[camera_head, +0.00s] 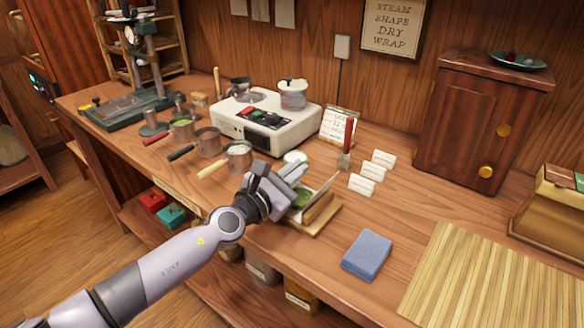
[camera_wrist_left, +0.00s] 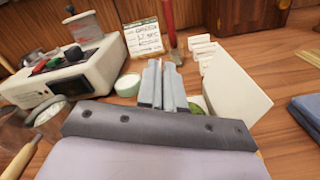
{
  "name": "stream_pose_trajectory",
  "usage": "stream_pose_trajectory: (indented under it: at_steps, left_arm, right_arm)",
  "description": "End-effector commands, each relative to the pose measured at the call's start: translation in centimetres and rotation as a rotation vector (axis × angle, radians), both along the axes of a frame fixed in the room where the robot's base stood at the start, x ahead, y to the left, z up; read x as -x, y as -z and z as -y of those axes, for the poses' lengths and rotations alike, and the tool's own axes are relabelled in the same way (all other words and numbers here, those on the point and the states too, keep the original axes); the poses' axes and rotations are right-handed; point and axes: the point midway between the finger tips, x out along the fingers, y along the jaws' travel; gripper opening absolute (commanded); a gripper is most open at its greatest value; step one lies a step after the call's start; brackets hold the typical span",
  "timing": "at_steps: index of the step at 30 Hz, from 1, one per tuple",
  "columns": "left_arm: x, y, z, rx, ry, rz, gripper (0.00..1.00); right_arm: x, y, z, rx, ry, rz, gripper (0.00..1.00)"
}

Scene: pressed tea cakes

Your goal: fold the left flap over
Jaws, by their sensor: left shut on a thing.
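A wrapper lies on a small wooden board (camera_head: 320,218) at the table's front edge, with a green tea cake (camera_head: 302,199) in it. The cake also peeks out in the left wrist view (camera_wrist_left: 200,103). A pale flap (camera_wrist_left: 237,98) stands up on the right side of the cake. My left gripper (camera_head: 296,172) reaches over the left side of the wrapper. In the left wrist view its fingers (camera_wrist_left: 163,88) are close together, shut on a thin piece that they mostly hide, apparently the left flap. My right gripper is not in view.
A white steamer (camera_head: 262,125) and handled cups (camera_head: 238,157) stand behind and left. A small pale green-sided dish (camera_head: 294,157), a red-handled brush (camera_head: 347,145) and white holders (camera_head: 372,172) are close behind. A blue cloth (camera_head: 367,254) and a bamboo mat (camera_head: 490,280) lie right.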

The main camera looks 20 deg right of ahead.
Motion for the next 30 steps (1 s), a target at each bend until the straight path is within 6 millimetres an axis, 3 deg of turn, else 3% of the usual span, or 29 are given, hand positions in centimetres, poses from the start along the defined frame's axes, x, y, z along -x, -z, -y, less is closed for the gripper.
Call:
stream_pose_trajectory:
  at_steps: [15, 30]
  left_arm:
    - [1.3, 1.1, 1.0, -0.221, 0.000, 0.281, 0.00]
    - [1.5, 1.5, 1.1, -0.285, 0.000, 0.361, 0.00]
  right_arm:
    - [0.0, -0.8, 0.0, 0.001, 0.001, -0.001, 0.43]
    - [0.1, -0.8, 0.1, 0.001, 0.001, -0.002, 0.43]
